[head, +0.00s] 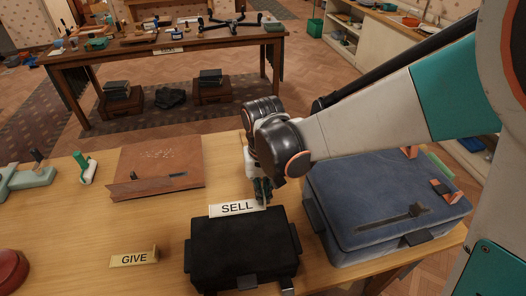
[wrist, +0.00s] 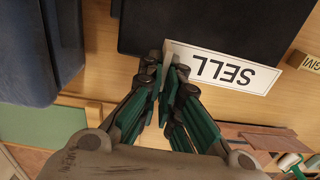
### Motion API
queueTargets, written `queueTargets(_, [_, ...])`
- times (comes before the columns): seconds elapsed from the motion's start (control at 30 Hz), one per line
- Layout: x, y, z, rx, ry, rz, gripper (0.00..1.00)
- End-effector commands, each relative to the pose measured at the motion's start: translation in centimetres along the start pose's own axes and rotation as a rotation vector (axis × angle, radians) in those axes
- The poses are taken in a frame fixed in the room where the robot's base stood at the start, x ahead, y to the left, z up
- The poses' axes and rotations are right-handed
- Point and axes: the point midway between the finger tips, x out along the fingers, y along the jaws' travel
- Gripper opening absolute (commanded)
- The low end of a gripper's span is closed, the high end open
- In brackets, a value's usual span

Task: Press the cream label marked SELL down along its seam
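The cream SELL label (head: 237,208) lies along the far edge of a black case (head: 240,252) on the wooden table. In the wrist view the label (wrist: 225,70) appears upside down, with a raised cream flap at its left end. My gripper (head: 263,192) is at the label's right end in the head view. In the wrist view my gripper's fingertips (wrist: 167,72) are close together on either side of the flap and look shut on it. The exact contact is partly hidden by the fingers.
A blue case (head: 380,190) stands close on the right. The table between GIVE and the folder is clear.

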Motion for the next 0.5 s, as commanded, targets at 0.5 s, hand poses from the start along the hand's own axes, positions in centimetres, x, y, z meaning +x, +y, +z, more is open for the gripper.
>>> queueTargets(0.5, [0.99,0.01,0.0,0.001,-0.003,-0.002,0.0])
